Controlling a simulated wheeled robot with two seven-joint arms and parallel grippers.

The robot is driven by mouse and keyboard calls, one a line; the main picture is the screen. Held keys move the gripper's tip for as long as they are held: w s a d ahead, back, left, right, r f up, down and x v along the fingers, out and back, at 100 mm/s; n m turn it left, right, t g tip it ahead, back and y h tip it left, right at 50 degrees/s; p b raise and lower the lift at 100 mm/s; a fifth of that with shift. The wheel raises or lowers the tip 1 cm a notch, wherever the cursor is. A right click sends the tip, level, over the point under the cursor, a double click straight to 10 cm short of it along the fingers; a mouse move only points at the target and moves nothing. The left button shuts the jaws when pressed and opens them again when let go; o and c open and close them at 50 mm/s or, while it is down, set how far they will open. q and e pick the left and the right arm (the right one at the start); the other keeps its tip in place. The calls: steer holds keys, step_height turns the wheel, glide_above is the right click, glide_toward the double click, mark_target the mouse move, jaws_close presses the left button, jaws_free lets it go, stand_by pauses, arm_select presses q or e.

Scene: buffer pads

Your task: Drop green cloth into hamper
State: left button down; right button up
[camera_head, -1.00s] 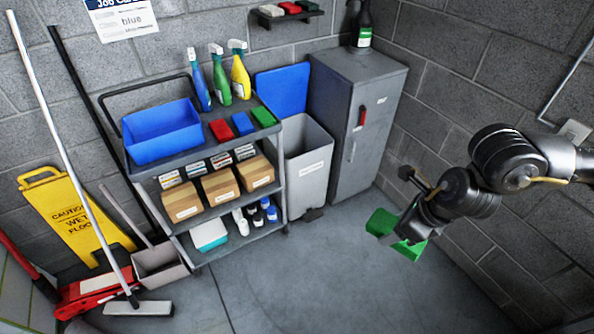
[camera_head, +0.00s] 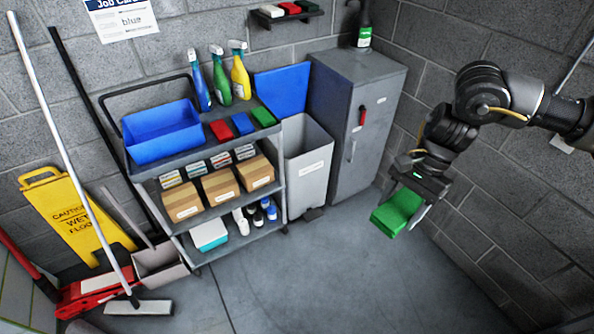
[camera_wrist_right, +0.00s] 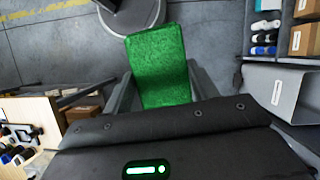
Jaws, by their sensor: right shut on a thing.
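My right gripper (camera_head: 420,190) is shut on a green cloth (camera_head: 397,212), a thick block-like piece held over open floor on the right side of the head view. In the right wrist view the green cloth (camera_wrist_right: 160,65) sticks out from between the two fingers. The hamper (camera_head: 307,172) is a light grey bin with a white label and a raised blue lid (camera_head: 282,90), standing open between the cart and the grey cabinet. The held cloth is to the right of the hamper, apart from it. My left gripper is not in view.
A cart (camera_head: 186,158) left of the hamper carries a blue tub, spray bottles, red, blue and green cloths, and boxes. A grey cabinet (camera_head: 362,125) stands right of the hamper. A yellow wet-floor sign (camera_head: 75,215) and broom are far left. The front floor is clear.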

stand_by(0.3)
steer(key=s+f+b, duration=0.2)
steer(key=s+f, duration=0.1)
steer(key=f, duration=1.3)
steer(key=shift+s, duration=0.4)
steer(key=shift+d, duration=0.2)
